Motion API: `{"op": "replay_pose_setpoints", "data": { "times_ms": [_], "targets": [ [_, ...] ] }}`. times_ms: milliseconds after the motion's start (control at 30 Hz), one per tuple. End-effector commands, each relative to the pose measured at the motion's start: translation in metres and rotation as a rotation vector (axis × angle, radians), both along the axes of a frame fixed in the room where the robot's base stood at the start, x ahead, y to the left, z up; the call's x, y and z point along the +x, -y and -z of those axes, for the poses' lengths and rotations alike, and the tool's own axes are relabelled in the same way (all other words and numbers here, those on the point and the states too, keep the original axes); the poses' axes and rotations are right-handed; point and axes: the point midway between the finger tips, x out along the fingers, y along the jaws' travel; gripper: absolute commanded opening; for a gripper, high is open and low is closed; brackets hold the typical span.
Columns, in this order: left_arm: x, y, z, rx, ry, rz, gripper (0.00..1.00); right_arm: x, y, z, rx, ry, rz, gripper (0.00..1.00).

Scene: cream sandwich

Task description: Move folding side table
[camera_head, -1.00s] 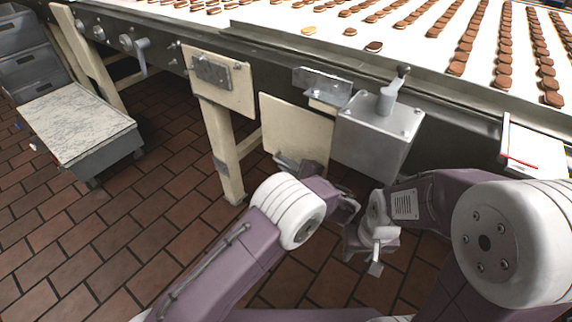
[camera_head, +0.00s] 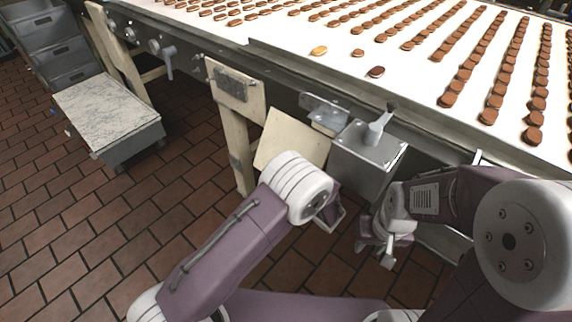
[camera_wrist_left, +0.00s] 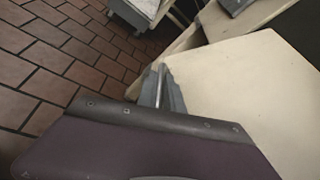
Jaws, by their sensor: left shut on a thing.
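A cream flat panel (camera_head: 292,138), which looks like the folding side table, is tilted under the side of the conveyor. It fills the right of the left wrist view (camera_wrist_left: 255,95). My left gripper (camera_wrist_left: 160,85) is shut on the panel's near-left edge. In the head view its fingers are hidden behind my left arm's white joint. My right gripper (camera_head: 377,250) hangs empty below and to the right of the panel, apart from it, and its fingers look spread.
A grey metal box with a lever (camera_head: 370,150) stands close right of the panel. A cream conveyor leg (camera_head: 237,140) is just left of it. The conveyor (camera_head: 320,25) carries rows of cookies. A marble-topped cart (camera_head: 105,115) stands left. Tiled floor (camera_head: 130,220) is clear in front.

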Motion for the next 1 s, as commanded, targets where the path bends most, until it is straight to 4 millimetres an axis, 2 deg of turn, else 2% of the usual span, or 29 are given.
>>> {"op": "replay_pose_setpoints", "data": {
  "times_ms": [33, 500, 700, 1000],
  "targets": [
    [-0.005, -0.005, -0.020, 0.029, -0.036, -0.003, 0.00, 0.000, 0.000, -0.025, 0.000, 0.000, 0.000, 0.36],
    [-0.044, -0.032, -0.090, 0.288, -0.398, -0.005, 0.00, 0.000, 0.000, -0.130, 0.000, 0.000, 0.000, 0.36],
    [-0.051, -0.038, -0.123, 0.395, -0.546, -0.006, 0.00, 0.000, 0.000, -0.167, 0.000, 0.000, 0.000, 0.36],
    [-0.054, -0.040, -0.163, 0.529, -0.732, -0.007, 0.00, 0.000, 0.000, -0.204, 0.000, 0.000, 0.000, 0.36]
  ]
}}
